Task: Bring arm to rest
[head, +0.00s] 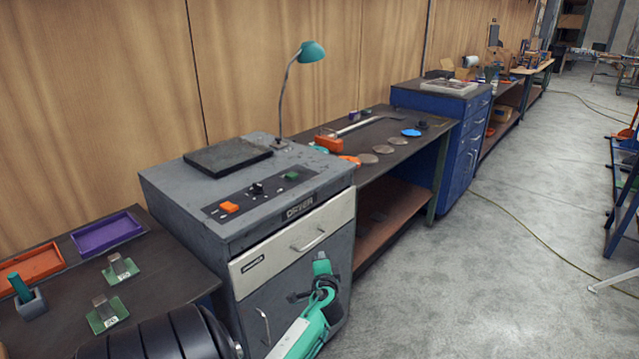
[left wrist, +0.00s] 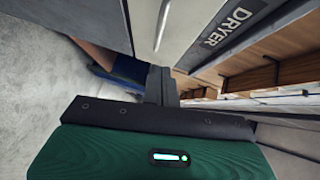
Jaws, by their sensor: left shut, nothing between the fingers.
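My left gripper (head: 296,297) is in front of the lower door of the grey dryer cabinet (head: 290,232), below its cream drawer (head: 292,246). In the left wrist view the two dark fingers (left wrist: 161,84) are together with nothing between them. The cabinet's front and its DRYER label (left wrist: 235,25) show beyond them. The gripper appears apart from the cabinet. My right gripper is in neither view.
A dark bench (head: 165,275) at left holds an orange tray (head: 32,264), a purple tray (head: 106,233) and green-based fixtures. A workbench and blue cabinet (head: 468,160) lie beyond. Open concrete floor (head: 480,270) is at right.

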